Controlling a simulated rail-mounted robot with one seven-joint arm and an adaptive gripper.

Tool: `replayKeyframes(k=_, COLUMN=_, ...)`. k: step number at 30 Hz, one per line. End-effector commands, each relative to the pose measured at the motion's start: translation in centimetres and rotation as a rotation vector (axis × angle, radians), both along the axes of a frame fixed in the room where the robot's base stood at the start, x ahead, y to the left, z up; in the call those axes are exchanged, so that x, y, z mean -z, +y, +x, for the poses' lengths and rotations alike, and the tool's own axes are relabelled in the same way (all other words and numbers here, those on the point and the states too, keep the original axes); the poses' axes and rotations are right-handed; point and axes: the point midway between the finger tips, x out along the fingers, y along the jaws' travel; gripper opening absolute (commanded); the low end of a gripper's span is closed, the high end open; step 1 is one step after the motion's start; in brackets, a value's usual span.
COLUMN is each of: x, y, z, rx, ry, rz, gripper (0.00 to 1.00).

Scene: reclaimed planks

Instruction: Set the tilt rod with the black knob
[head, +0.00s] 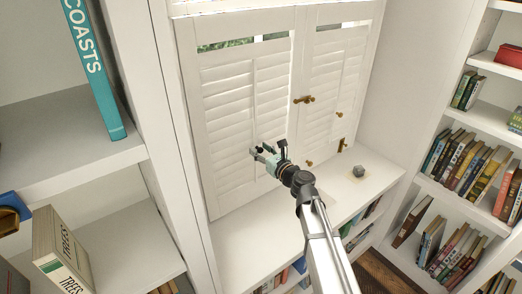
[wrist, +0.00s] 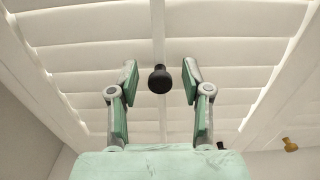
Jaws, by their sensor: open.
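My gripper (wrist: 160,72) is open, with one finger on each side of the knob and a gap on both sides. In the head view my gripper (head: 266,153) is in front of the lower part of the left shutter panel (head: 226,95). The knob cannot be clearly told apart from my gripper there. The louvers look tilted, with narrow shadow lines between them.
A right shutter panel (head: 328,80) stands beside the left one, with a brass knob (head: 304,99) near their meeting edge. Bookshelves (head: 455,188) flank the window. The sill under my gripper is clear.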

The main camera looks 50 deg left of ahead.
Motion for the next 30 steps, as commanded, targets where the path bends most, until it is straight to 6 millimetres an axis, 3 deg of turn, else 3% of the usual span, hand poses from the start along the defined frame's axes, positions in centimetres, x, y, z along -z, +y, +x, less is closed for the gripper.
replayKeyframes(k=4, x=0.0, y=0.0, z=0.0, rx=0.000, ry=0.000, rz=0.000, gripper=0.49)
replayKeyframes(k=5, x=0.0, y=0.0, z=0.0, rx=0.000, ry=0.000, rz=0.000, gripper=0.42)
replayKeyframes(k=8, x=0.0, y=0.0, z=0.0, rx=0.000, ry=0.000, rz=0.000, gripper=0.06)
replayKeyframes(k=9, x=0.0, y=0.0, z=0.0, rx=0.000, ry=0.000, rz=0.000, gripper=0.00)
replayKeyframes(k=16, x=-0.5, y=0.0, z=0.0, rx=0.000, ry=0.000, rz=0.000, gripper=0.00)
replayKeyframes(k=24, x=-5.2, y=0.0, z=0.0, rx=0.000, ry=0.000, rz=0.002, gripper=0.00)
replayKeyframes(k=30, x=-5.6, y=0.0, z=0.0, rx=0.000, ry=0.001, rz=0.002, gripper=0.00)
